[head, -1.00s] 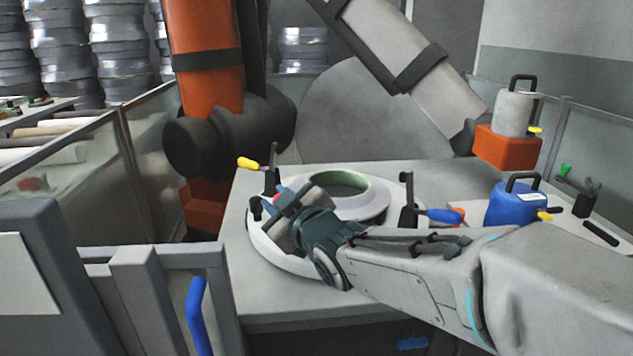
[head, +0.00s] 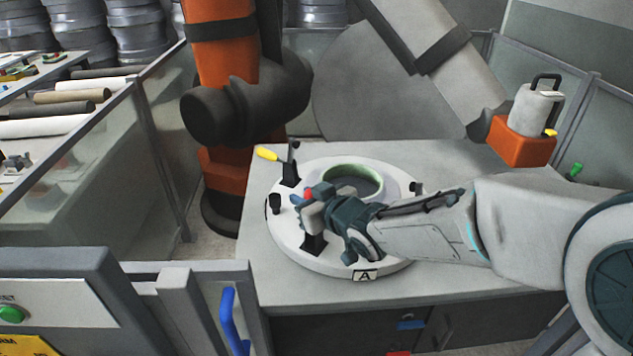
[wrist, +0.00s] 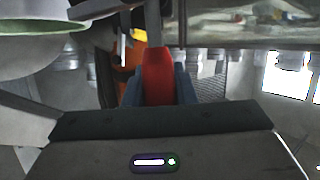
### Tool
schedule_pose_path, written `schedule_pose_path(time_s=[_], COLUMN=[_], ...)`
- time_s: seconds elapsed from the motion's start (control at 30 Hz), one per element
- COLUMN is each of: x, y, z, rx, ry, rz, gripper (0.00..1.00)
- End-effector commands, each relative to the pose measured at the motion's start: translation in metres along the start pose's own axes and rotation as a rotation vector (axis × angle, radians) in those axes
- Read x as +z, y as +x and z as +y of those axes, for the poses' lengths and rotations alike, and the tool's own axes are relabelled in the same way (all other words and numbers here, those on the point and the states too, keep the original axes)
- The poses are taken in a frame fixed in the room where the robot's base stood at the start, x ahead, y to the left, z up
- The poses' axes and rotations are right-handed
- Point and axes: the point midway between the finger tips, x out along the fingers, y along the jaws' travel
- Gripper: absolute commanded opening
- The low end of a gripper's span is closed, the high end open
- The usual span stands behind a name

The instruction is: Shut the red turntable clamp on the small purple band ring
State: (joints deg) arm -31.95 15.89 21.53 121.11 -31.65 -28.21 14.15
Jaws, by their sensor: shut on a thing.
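The red clamp handle (wrist: 158,75) stands between my gripper's fingers (wrist: 158,92) in the wrist view, and the gripper is shut on it. In the head view a bit of the red handle (head: 309,193) shows at the tips of my gripper (head: 307,207). A black clamp base (head: 315,244) is under the gripper, on the front left of the white turntable (head: 345,263).
A yellow-handled clamp (head: 268,154) stands at the turntable's back left. Another black clamp (head: 416,187) is mostly hidden behind my arm. An orange block with a grey canister (head: 530,112) is at the back right. Bare bench (head: 440,155) lies behind the turntable.

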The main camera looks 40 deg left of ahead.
Motion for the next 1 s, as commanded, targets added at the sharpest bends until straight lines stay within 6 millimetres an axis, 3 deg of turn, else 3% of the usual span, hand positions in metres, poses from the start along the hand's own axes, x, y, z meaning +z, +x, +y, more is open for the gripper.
schedule_pose_path(time_s=[0.73, 0.77, 0.8, 0.83, 1.0], x=[-0.0005, -0.0005, -0.0005, -0.0005, -0.0008], y=[0.0042, 0.0042, 0.0042, 0.0041, 0.0041], z=[-0.0039, -0.0038, -0.0037, -0.0037, -0.0037], rx=[-0.03, -0.03, -0.029, -0.029, -0.029], ry=[0.042, 0.042, 0.042, 0.042, 0.042], rz=[-0.021, -0.021, -0.021, -0.021, -0.02], gripper=[0.0, 0.29, 0.41, 0.46, 0.46])
